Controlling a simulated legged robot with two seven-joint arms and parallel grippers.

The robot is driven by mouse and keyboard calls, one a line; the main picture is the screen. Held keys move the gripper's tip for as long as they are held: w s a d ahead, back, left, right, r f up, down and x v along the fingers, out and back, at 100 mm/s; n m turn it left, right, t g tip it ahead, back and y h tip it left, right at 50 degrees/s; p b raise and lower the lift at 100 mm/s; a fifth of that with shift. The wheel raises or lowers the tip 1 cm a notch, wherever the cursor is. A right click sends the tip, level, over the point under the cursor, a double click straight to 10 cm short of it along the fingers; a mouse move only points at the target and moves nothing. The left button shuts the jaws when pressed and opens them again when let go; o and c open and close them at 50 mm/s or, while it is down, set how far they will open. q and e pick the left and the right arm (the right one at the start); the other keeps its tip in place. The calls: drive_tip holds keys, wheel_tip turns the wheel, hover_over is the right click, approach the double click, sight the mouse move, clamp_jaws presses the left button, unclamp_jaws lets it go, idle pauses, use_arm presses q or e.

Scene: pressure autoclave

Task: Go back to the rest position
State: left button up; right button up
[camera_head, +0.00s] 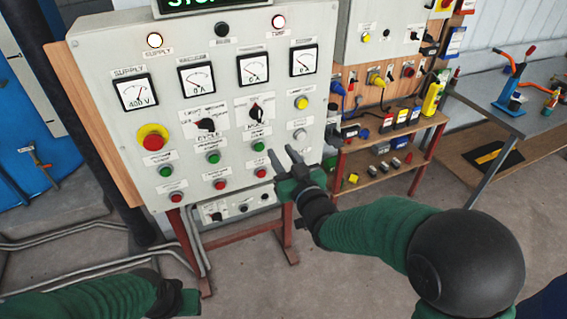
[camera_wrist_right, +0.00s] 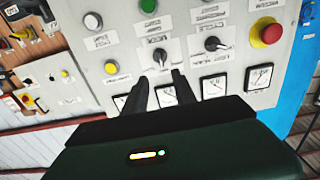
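My right gripper (camera_head: 281,154) is in front of the lower right part of the grey control panel (camera_head: 105,60), near the green and red buttons. Its two dark fingers are apart with nothing between them. In the right wrist view the open fingers (camera_wrist_right: 161,84) point at the panel, near a black selector knob (camera_wrist_right: 160,57), with no clear contact. My left gripper (camera_head: 188,301) is low at the bottom left of the head view, away from the panel. Its fingers cannot be made out.
The panel carries gauges, lit supply lamps, selector knobs and a red emergency button (camera_head: 153,140). A wooden shelf (camera_head: 388,142) with small devices stands to the right, and a workbench (camera_head: 480,100) beyond it. Cables (camera_head: 70,275) run along the floor at left.

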drive_tip(key=shift+s+d, duration=0.1)
drive_tip(key=shift+s, duration=0.25)
drive_tip(key=s+d+f+m+g+h, duration=0.1)
drive_tip(key=s+d+f+g+h, duration=0.1)
drive_tip(key=s+d+f+g, duration=0.3)
drive_tip(key=s+d+f+m+g+h, duration=0.1)
drive_tip(key=s+d+f+h, duration=0.15)
drive_tip(key=f, duration=0.45)
drive_tip(key=s+d+f+g, duration=0.2)
drive_tip(key=s+f+g, duration=0.1)
drive_tip(key=s, duration=0.3)
drive_tip(key=s+d+f+m+g, duration=0.1)
drive_tip(key=s+d+f+g, duration=0.1)
drive_tip(key=s, duration=0.5)
drive_tip(key=s+d+f+g+h, duration=0.1)
drive_tip(key=s+d+f+g, duration=0.2)
drive_tip(key=s, duration=0.4)
drive_tip(key=shift+f+m+g+b, duration=0.3)
drive_tip(key=shift+f+b, duration=0.05)
drive_tip(key=shift+f, duration=0.05)
